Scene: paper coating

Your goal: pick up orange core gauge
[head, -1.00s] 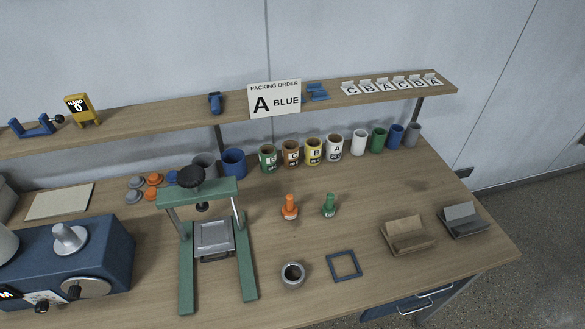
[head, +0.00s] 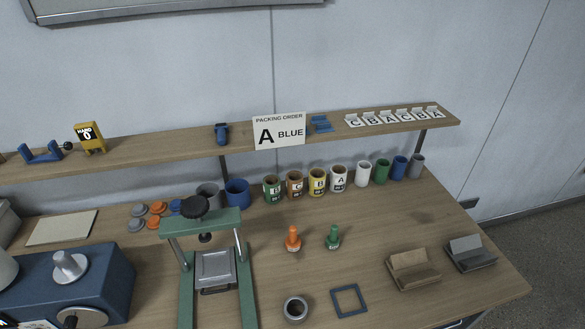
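The orange core gauge (head: 293,239) stands upright on the wooden table, right of the green press. It has a wide base with a narrower stem on top. A similar green gauge (head: 333,237) stands just to its right. Neither of my grippers shows in the head view.
The green press (head: 202,222) stands left of the orange gauge. A grey ring-shaped cup (head: 295,309) and a blue square frame (head: 349,300) lie in front. Several labelled cans (head: 317,183) line the back below the shelf (head: 190,147). The tabletop around the gauges is clear.

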